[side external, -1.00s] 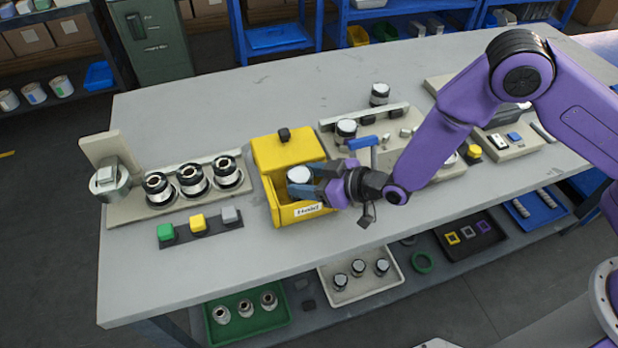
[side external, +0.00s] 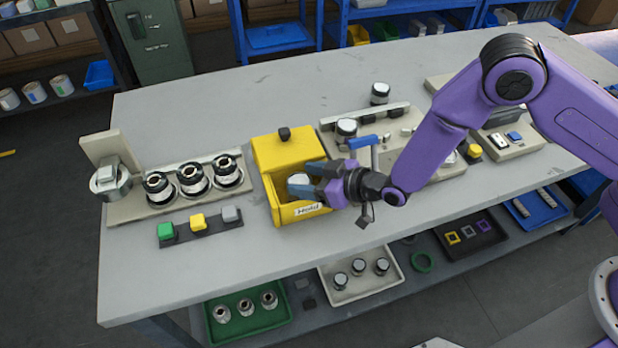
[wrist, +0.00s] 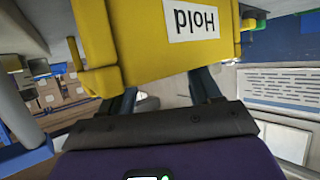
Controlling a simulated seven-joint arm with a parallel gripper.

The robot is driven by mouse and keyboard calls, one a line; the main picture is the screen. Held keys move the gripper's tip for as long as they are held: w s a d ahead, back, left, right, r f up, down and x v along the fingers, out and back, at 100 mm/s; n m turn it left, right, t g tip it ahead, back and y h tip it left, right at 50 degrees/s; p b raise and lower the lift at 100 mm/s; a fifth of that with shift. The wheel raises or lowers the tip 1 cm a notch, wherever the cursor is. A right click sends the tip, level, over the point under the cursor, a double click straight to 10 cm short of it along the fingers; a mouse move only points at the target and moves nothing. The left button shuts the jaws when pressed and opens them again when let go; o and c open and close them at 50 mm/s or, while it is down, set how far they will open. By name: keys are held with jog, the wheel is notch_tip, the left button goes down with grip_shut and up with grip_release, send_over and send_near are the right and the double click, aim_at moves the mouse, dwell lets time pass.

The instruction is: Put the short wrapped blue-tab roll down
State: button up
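The white-topped roll (side external: 298,181) is inside the open front of the yellow bin labelled Hold (side external: 272,203). Its blue tab cannot be made out. My gripper (side external: 308,181) reaches into the bin from the right, with its blue-grey fingers around the roll. The gripper looks shut on it. Whether the roll touches the bin floor is hidden by the bin's front wall and the fingers. In the wrist view the yellow bin (wrist: 140,55) with its label covers the fingertips, and the roll is hidden.
The yellow bin's lid with a black knob (side external: 284,134) stands behind the opening. Right is a station with a blue handle (side external: 362,142). The table front is clear.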

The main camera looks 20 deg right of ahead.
jog(key=shift+s+f, duration=0.5)
jog(key=shift+r, duration=0.2)
jog(key=r+v, duration=0.1)
jog(key=v, duration=1.1)
jog(key=shift+w+r, duration=0.25)
jog(key=shift+w, duration=0.05)
jog(key=s+d+r+n+g+h, duration=0.2)
jog(key=s+d+r+g+h, duration=0.2)
jog(key=s+d, duration=0.7)
jog(key=s+d+r+n+g+h, duration=0.2)
jog(key=s+d+r+g+h, duration=0.2)
jog(key=s+d+r, duration=0.4)
jog(key=s+d+g, duration=0.1)
jog(key=s+d, duration=0.2)
jog(key=d, duration=0.3)
jog(key=shift+r+n+g, duration=0.3)
jog(key=shift+w+a, duration=0.1)
jog(key=shift+c, duration=0.3)
